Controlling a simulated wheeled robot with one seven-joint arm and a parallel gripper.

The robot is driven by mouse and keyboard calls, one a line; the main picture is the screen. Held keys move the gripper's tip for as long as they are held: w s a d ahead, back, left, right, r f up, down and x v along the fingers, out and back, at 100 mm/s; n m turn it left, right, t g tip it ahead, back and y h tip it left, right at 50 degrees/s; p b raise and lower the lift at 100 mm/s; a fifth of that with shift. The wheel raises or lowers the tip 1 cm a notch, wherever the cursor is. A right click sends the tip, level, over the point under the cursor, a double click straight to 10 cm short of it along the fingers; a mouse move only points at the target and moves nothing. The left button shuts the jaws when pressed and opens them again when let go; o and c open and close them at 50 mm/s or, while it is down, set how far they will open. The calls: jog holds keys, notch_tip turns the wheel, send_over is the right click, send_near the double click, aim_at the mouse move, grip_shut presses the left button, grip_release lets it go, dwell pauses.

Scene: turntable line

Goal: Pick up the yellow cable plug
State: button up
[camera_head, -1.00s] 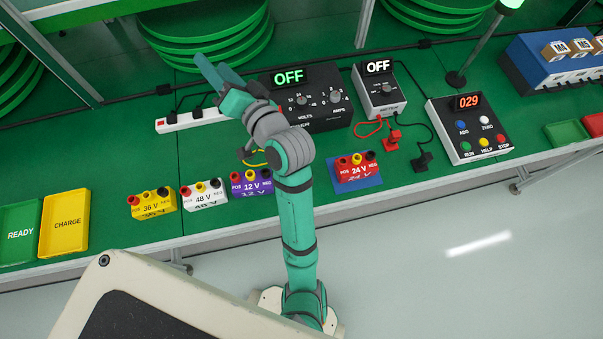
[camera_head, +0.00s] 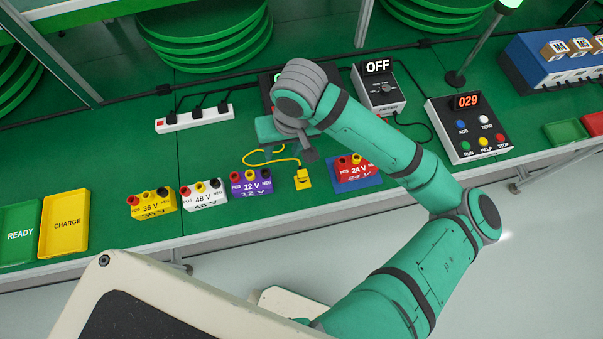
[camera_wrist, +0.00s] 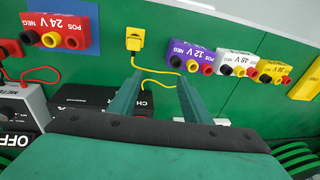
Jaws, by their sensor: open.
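The yellow cable plug (camera_head: 302,180) lies on the green bench between the purple 12 V battery (camera_head: 251,181) and the red 24 V battery (camera_head: 357,170). A yellow cable runs from it back toward the black charger box, which my arm mostly hides. The plug also shows at the top of the wrist view (camera_wrist: 134,38), ahead of my fingers and slightly left. My gripper (camera_wrist: 158,88) is open and empty, its two green fingers apart, with the yellow cable visible between them. In the head view my wrist hangs behind the plug, and the fingers are partly hidden.
A white 48 V battery (camera_head: 204,195) and a yellow 36 V battery (camera_head: 152,203) stand to the left. The 24 V battery sits on a blue pad (camera_wrist: 82,12). A meter (camera_head: 385,100) reading OFF is at the back. The bench's front edge is close to the plug.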

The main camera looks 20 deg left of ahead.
jog(key=h, duration=0.2)
send_over(302, 173)
jog(key=f, duration=0.5)
jog(key=shift+s+d, duration=0.2)
jog(key=shift+d, duration=0.1)
jog(key=shift+w+a+f, duration=0.15)
jog(key=shift+f, duration=1.45)
jog(key=shift+w+a+f, duration=0.1)
jog(key=shift+a+f, duration=0.05)
jog(key=shift+f, duration=1.4)
jog(key=c, duration=1)
